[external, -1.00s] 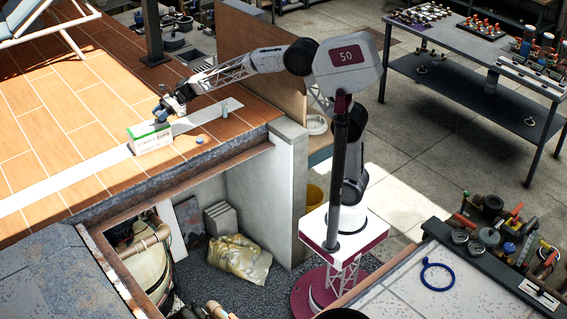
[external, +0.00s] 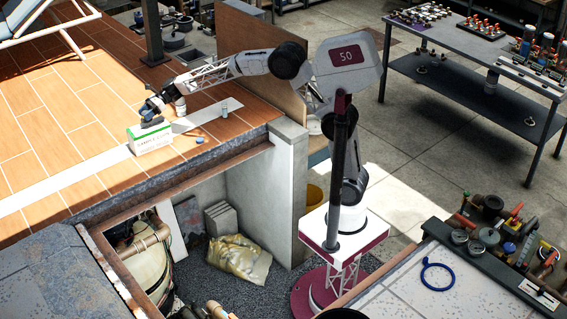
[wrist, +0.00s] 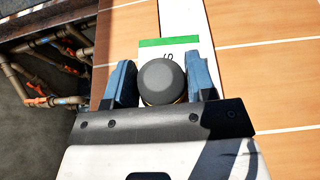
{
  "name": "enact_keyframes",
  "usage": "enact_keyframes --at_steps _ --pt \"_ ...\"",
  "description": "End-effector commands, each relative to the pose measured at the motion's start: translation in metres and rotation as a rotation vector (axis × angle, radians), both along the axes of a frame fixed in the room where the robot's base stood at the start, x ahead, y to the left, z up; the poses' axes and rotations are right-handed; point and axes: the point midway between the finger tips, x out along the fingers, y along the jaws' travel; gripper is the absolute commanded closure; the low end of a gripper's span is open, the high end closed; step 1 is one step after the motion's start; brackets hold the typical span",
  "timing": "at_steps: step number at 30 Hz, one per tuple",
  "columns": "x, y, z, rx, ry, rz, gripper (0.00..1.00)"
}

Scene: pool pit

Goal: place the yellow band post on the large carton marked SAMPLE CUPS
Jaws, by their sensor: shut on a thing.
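The large carton (external: 150,141) is white with a green upper edge and stands on the tiled deck. In the wrist view its green edge and part of its white top (wrist: 168,43) show beyond the held thing. My gripper (external: 151,110) is over the carton. In the wrist view its blue fingers are shut on the yellow band post (wrist: 160,78), seen from above as a dark round cap with a thin yellowish edge below. The post's lower part is hidden. In the external view a dark shape is close to the carton top; whether it touches is unclear.
A small grey-blue cylinder (external: 224,108) stands on the pale strip right of the carton. A small blue cap (external: 199,139) lies on the tiles near the deck edge. Beyond that edge is an open pit with pipes (external: 150,240). The tiles left of the carton are clear.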

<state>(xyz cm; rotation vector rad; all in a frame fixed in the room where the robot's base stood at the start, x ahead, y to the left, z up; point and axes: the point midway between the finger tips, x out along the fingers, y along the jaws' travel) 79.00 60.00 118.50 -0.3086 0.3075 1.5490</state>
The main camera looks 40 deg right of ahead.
Motion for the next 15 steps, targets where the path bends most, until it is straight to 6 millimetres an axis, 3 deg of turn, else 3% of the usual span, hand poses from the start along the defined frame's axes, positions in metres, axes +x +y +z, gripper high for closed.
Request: enact_keyframes --at_steps 15 --pt "0.000 0.000 -0.034 0.000 0.000 0.000 0.83"
